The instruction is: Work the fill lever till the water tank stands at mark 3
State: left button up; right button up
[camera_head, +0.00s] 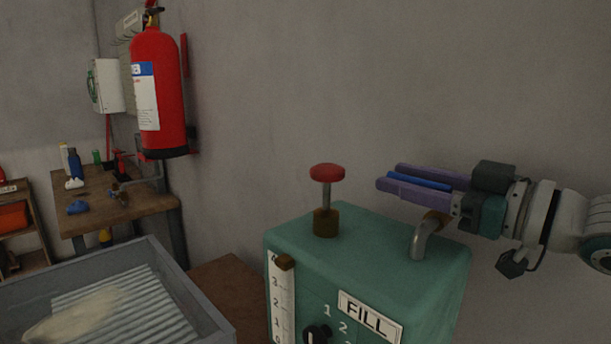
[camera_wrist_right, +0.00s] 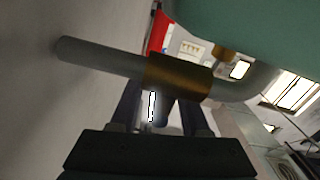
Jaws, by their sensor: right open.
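The green tank box (camera_head: 365,235) with a FILL label (camera_head: 369,316) stands at the lower middle of the head view. Its white gauge strip (camera_head: 283,310) bears marks from 0 up to 4, with a brown block (camera_head: 285,262) near the top, beside 4. A bent grey lever (camera_head: 420,241) with a brass sleeve rises from the right of the box top. My right gripper (camera_head: 388,179) is open just above it, fingers pointing left. In the right wrist view the brass sleeve (camera_wrist_right: 179,76) crosses in front of my right fingers (camera_wrist_right: 160,110). My left gripper is out of view.
A red-topped plunger (camera_head: 327,173) stands on the box. A black dial (camera_head: 318,334) is on its front, partly cut off. A grey ribbed tray (camera_head: 205,300) is at the lower left. A fire extinguisher (camera_head: 158,95) hangs on the wall above a workbench (camera_head: 140,204).

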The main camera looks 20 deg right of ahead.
jog(key=shift+w+a, duration=0.15)
jog(key=shift+w, duration=0.2)
grip_shut()
dwell(1.3)
